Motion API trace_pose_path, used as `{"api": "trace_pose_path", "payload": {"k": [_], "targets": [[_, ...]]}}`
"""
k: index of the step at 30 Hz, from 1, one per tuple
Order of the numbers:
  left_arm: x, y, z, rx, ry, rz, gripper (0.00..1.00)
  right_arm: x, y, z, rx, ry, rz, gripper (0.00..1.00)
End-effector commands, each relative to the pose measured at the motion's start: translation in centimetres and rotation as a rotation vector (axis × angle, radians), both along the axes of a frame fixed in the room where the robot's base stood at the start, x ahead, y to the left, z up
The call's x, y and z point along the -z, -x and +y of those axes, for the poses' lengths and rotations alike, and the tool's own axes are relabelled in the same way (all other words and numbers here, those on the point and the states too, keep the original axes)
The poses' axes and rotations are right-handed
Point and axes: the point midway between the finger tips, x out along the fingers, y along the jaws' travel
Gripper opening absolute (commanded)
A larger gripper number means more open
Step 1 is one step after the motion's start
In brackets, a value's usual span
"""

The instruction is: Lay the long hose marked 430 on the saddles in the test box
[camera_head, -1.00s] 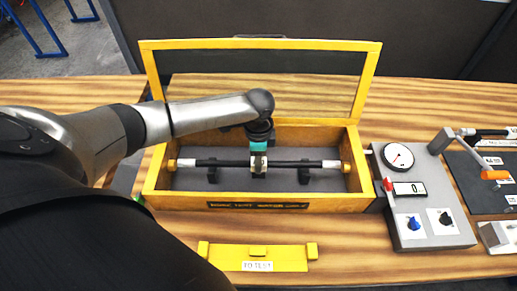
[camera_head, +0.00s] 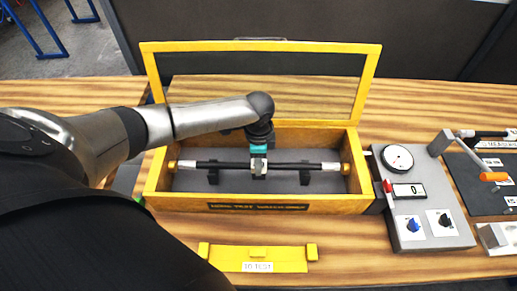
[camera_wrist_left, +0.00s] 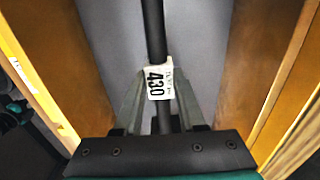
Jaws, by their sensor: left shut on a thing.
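The long black hose (camera_head: 290,166) lies lengthwise inside the test box (camera_head: 170,203), over two dark saddles (camera_head: 213,172). In the left wrist view its tag (camera_wrist_left: 157,83) reads 430. My left gripper (camera_head: 258,170) is shut on the middle of the hose, between the saddles; it also shows in the left wrist view (camera_wrist_left: 160,112). The hose looks level and at saddle height; I cannot tell whether it bears on them. Its light end fittings are near the brass-coloured ports on the box's end walls. My right gripper is not in view.
The box's yellow-framed clear lid (camera_head: 262,45) stands open behind. A yellow rack (camera_head: 258,255) marked TO TEST is in front and looks empty. A grey gauge panel (camera_head: 420,215) with dial and knobs stands right, beside a dark mat (camera_head: 470,180).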

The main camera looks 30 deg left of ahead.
Motion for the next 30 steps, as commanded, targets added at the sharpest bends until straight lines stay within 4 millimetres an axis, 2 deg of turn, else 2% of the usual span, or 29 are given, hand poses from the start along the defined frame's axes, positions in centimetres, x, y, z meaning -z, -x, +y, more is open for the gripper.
{"api": "trace_pose_path", "payload": {"k": [16,17,25,30], "targets": [[1.09,-0.08,-0.05,0.0,0.001,-0.002,0.0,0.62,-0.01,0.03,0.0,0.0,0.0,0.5],[1.02,-0.08,-0.04,0.0,0.001,-0.002,0.43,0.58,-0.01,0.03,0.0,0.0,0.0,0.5],[1.02,-0.05,-0.02,0.0,0.0,-0.001,0.73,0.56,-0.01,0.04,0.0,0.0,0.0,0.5],[1.04,-0.01,0.0,0.0,0.001,-0.001,0.75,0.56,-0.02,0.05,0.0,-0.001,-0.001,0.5]]}}
